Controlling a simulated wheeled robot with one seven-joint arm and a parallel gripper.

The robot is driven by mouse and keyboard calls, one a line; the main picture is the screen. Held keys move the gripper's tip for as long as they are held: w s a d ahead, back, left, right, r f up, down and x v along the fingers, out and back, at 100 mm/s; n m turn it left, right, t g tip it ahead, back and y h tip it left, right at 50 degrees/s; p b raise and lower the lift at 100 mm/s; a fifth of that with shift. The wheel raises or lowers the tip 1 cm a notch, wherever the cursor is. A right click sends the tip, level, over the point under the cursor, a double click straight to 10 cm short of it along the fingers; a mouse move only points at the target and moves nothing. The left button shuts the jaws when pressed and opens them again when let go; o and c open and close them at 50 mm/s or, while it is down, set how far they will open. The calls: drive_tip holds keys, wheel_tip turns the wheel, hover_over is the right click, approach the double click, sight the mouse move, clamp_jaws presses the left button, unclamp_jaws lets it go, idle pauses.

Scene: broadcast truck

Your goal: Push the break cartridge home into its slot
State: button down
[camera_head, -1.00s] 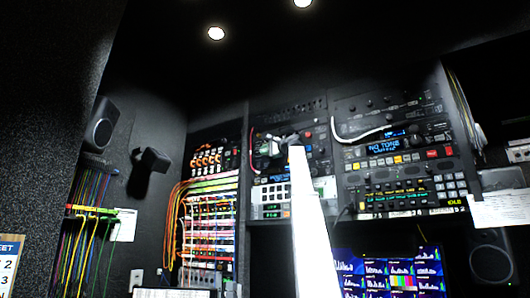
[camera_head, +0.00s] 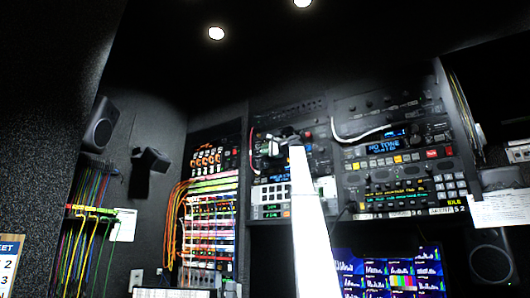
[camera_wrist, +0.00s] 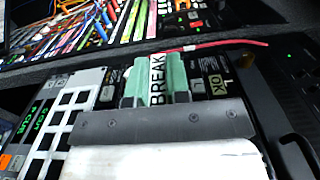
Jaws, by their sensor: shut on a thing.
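The break cartridge (camera_wrist: 158,70) carries a white label reading BREAK and sits between two green pads in the wrist view. My gripper (camera_wrist: 157,92) is shut on it, with the pads on either side of the label. In the head view my gripper (camera_head: 276,146) is at the front of the middle rack, above a keypad panel (camera_head: 272,196). The slot is hidden behind the gripper and cartridge, so I cannot tell how deep the cartridge sits.
A red cable (camera_wrist: 225,43) runs close beside the cartridge. Colourful patch cables (camera_head: 208,185) hang to the left. A white cable (camera_head: 362,136) loops across the right rack. Monitors (camera_head: 388,272) sit below. The space in front of the racks is mostly clear.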

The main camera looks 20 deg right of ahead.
drive_tip(key=shift+w+d, duration=0.6)
drive_tip(key=shift+d, duration=0.15)
drive_tip(key=shift+w+d, duration=0.55)
drive_tip(key=shift+d, duration=0.2)
drive_tip(key=c, duration=1)
unclamp_jaws()
drive_tip(key=shift+s, duration=0.1)
drive_tip(key=v, duration=1)
drive_tip(key=shift+s+d, duration=0.25)
